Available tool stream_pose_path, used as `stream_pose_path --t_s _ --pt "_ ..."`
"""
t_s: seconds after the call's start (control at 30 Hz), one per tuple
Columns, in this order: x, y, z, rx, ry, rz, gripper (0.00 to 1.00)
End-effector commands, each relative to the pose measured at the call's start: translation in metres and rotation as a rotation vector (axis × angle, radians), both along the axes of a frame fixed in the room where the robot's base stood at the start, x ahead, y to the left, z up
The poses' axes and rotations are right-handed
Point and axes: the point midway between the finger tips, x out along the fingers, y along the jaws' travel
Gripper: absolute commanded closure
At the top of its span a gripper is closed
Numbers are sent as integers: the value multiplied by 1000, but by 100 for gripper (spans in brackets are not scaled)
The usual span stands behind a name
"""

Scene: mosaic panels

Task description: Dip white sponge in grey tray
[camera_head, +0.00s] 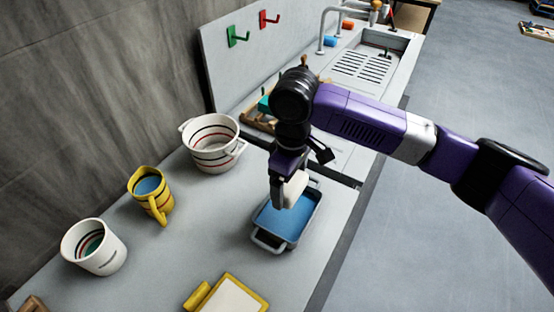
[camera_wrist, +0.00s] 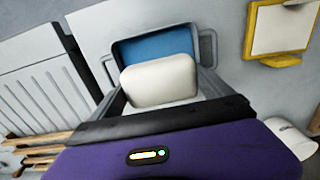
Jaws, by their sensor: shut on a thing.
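The white sponge (camera_head: 293,188) is held in my gripper (camera_head: 289,183), which points down over the grey tray (camera_head: 269,241). The tray has raised walls, handles at its ends and a blue inside. In the wrist view the white sponge (camera_wrist: 160,80) covers part of the blue inside of the grey tray (camera_wrist: 209,47). My gripper's fingers (camera_wrist: 160,92) are on both sides of the sponge. The sponge looks to be over or within the tray; I cannot tell whether it touches the blue surface.
A striped white pot (camera_head: 212,142), a yellow mug (camera_head: 151,194) and a white mug (camera_head: 94,247) stand to the left. A yellow-framed board (camera_head: 228,294) lies at the front. A sink (camera_head: 365,65) is at the back. The counter between the mugs and tray is clear.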

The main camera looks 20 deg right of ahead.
Motion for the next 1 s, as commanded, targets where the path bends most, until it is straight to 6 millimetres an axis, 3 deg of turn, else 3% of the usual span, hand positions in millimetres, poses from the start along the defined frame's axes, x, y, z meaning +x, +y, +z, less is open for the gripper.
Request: stream_pose_path --t_s 0.37,1.0 --pt "0 0 -15 0 0 0 42" --pt "-1 0 -70 1 2 -1 42"
